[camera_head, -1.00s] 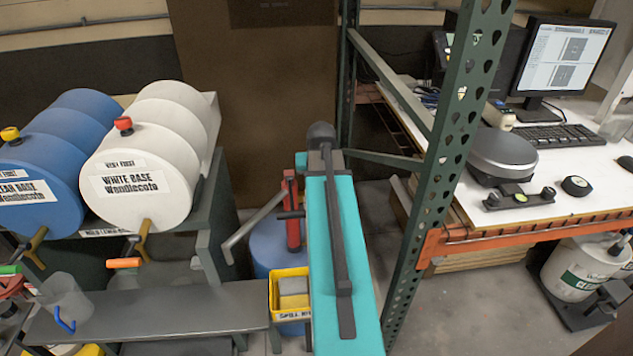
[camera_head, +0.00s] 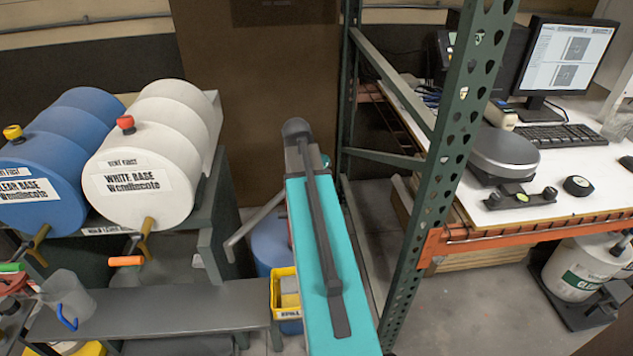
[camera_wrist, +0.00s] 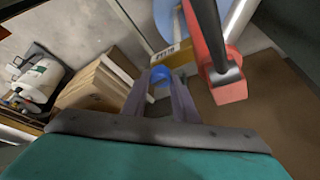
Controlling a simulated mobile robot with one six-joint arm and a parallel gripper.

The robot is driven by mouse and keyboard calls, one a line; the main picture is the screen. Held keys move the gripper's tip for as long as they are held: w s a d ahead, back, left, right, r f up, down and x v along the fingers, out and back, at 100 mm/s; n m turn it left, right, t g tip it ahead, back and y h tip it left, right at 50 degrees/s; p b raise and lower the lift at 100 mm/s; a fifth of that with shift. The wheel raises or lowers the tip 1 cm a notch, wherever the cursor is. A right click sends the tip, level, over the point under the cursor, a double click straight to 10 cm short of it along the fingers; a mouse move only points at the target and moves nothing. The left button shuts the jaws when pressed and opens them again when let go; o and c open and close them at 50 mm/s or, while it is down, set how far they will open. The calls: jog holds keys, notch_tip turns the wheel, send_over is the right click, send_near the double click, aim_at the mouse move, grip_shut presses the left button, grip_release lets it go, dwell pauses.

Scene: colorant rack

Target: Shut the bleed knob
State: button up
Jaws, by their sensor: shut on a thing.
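In the wrist view, my gripper (camera_wrist: 160,84) has its two grey fingers close together at the picture's middle. They are shut on a small round blue knob (camera_wrist: 160,74), of which only part shows between the fingertips. I take it to be the bleed knob, but no label on it is visible. In the head view, my teal arm hides the gripper and the knob.
A red post (camera_wrist: 203,35) with a grey lever stands right of my fingers. A yellow spill-kit bin (camera_head: 285,292) is left of my arm. White (camera_head: 150,180) and blue (camera_head: 40,185) drums lie further left; a green rack upright (camera_head: 440,170) stands right.

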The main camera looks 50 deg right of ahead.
jog(key=shift+w+m, duration=0.15)
jog(key=shift+m, duration=0.45)
jog(key=shift+a, duration=0.1)
jog(key=o, duration=1)
jog(key=shift+r, duration=0.15)
jog(key=shift+w+b+v, duration=0.2)
jog(key=shift+b+v, duration=0.75)
jog(key=shift+v, duration=5.75)
